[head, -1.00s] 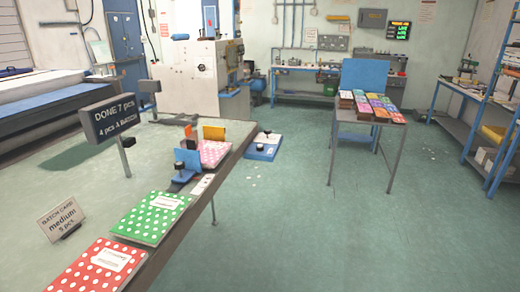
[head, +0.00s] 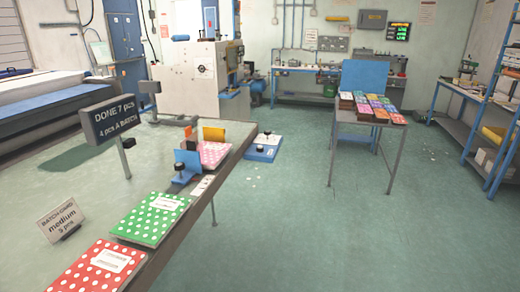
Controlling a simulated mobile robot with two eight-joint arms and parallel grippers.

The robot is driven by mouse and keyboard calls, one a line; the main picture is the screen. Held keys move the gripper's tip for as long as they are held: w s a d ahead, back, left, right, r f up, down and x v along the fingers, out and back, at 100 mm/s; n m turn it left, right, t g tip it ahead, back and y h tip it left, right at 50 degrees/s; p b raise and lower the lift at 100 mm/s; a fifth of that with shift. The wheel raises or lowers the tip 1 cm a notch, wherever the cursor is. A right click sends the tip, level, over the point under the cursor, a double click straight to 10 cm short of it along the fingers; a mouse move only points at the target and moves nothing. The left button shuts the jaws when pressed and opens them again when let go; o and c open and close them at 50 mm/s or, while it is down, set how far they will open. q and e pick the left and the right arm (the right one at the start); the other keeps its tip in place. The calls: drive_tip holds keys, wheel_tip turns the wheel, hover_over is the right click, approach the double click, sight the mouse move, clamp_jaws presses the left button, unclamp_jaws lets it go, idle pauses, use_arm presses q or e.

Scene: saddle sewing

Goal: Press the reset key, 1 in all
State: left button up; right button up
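Neither of my grippers shows in the head view. No key marked as reset can be made out. A small pale strip with dark marks (head: 202,187) lies on the narrow bench (head: 197,210), near its right edge; its markings are too small to read. Beside it is a blue fixture with a black knob (head: 183,172), in front of a pink dotted booklet (head: 214,152). A dark sign (head: 114,122) on a post reads "DONE 7 pcs" and "4 pcs A BATCH".
A green dotted booklet (head: 152,217) and a red one (head: 98,268) lie on the bench. A batch card (head: 60,216) reads "medium 5 pcs". A table with coloured stacks (head: 372,107) stands to the right. The floor (head: 300,220) between is clear.

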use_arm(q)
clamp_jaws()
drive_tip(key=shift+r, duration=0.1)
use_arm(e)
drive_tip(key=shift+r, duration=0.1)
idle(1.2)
